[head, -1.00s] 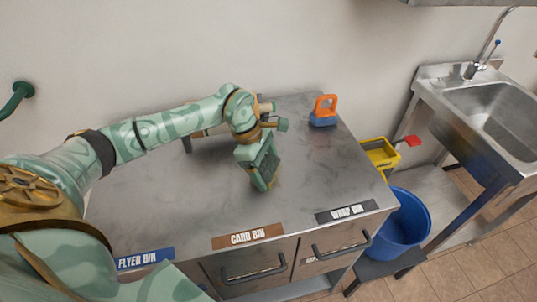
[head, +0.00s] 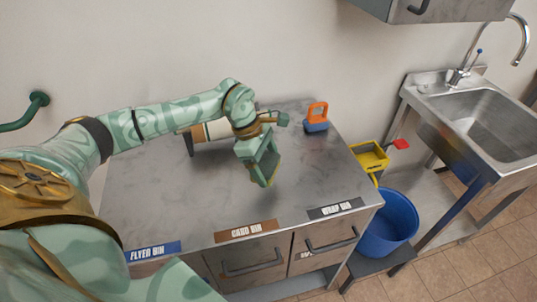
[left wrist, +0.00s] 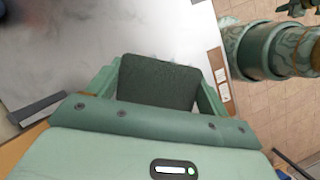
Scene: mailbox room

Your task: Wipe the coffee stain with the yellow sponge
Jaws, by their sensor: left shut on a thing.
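My left gripper (head: 261,168) reaches over the middle of the metal counter (head: 155,205), pointing down. It is shut on the sponge (head: 270,171), whose yellowish edge shows low between the fingers. In the left wrist view, the dark green pad of the sponge (left wrist: 158,82) sits between the two green fingers. The sponge is close above or on the counter; I cannot tell if it touches. The counter has faint grey smudges, and no clear brown coffee stain shows; it may be hidden under the gripper. My right gripper does not show clearly.
An orange-and-blue object (head: 316,117) stands at the counter's back right. A pale box-like item (head: 210,130) is behind my forearm. Labelled bins line the front edge, including the card bin label (head: 246,231). A blue bucket (head: 390,222), yellow container (head: 369,156) and sink (head: 485,125) are to the right.

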